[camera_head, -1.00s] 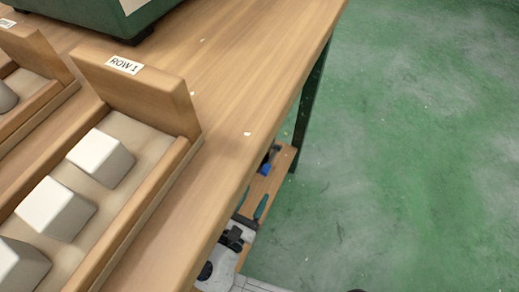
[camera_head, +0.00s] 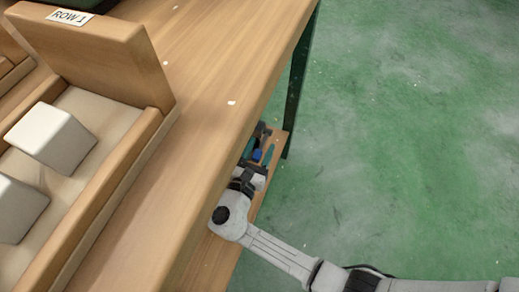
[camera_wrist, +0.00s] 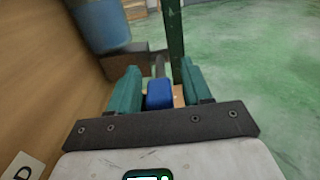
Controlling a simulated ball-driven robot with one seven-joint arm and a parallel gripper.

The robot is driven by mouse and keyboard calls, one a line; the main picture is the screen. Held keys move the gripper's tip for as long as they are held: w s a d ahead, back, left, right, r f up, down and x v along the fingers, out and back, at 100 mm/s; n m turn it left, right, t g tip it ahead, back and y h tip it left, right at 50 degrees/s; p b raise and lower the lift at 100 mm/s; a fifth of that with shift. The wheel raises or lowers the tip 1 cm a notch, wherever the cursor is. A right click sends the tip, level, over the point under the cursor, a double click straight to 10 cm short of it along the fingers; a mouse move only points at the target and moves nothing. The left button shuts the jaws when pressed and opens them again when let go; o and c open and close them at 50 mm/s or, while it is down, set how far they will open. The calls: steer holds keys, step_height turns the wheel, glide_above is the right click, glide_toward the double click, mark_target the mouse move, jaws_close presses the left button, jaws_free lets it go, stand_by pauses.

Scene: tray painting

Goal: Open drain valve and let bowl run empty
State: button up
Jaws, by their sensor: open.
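My gripper (camera_wrist: 158,68) has two teal fingers standing apart in the wrist view. A small blue piece (camera_wrist: 158,95), which may be the drain valve's handle, lies between them with gaps on both sides. A dark grey rod rises just behind it. In the head view my gripper (camera_head: 260,150) is low beside the bench's right side, above the lower shelf, with the blue piece (camera_head: 257,155) at its fingers. A blue rounded vessel (camera_wrist: 98,25) stands at the upper left of the wrist view; I cannot tell whether it is the bowl. No liquid shows.
The wooden bench top (camera_head: 205,85) overhangs the lower shelf (camera_head: 215,262). A green bench leg (camera_wrist: 173,40) stands just beyond my gripper. A tray marked ROW 1 (camera_head: 90,45) holds pale blocks on the bench. The green floor (camera_head: 400,130) to the right is clear.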

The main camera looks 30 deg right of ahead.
steer(key=shift+c, duration=0.5)
jaws_close()
